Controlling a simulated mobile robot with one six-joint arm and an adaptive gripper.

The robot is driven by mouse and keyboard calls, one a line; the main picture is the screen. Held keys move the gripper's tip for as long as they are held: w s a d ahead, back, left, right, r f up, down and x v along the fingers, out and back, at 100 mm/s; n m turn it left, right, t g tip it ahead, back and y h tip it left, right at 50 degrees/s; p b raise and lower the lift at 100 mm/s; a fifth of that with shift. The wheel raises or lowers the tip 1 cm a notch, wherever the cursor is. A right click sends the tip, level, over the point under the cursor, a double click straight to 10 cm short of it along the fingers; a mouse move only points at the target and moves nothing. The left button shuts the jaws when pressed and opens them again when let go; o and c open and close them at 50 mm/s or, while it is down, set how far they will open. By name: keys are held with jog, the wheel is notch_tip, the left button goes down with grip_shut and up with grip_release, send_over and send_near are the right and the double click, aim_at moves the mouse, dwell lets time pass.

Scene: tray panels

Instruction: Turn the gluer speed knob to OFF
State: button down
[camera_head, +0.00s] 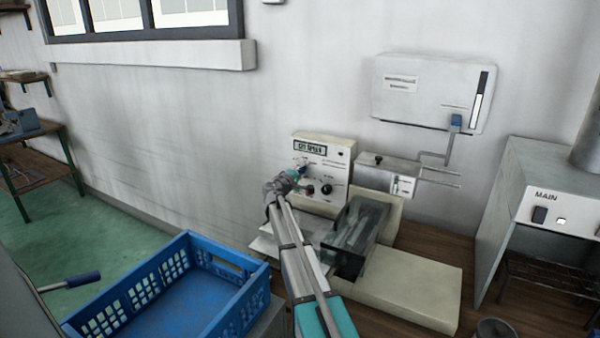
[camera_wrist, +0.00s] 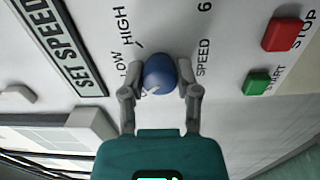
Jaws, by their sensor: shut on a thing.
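The blue speed knob (camera_wrist: 160,74) sits on the pale gluer panel (camera_wrist: 222,65) between the fingers of my gripper (camera_wrist: 160,88) in the wrist view. The gripper is shut on it, one finger on each side. A short pale mark on the knob shows at its lower left in that view. HIGH and LOW are printed beside the knob, and LOW is partly covered by a finger. I cannot read an OFF label. In the head view my gripper (camera_head: 290,183) is at the left front of the gluer (camera_head: 336,152), and the knob is largely hidden.
A green START button (camera_wrist: 257,82) and a red STOP button (camera_wrist: 284,34) are on the panel. A SET SPEED plate (camera_wrist: 62,40) is on the other side. A blue crate (camera_head: 255,268) stands left of my arm. A white wall box (camera_head: 430,90) hangs above right.

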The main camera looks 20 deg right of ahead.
jog(key=shift+n, duration=0.8)
jog(key=shift+c, duration=1.7)
grip_release()
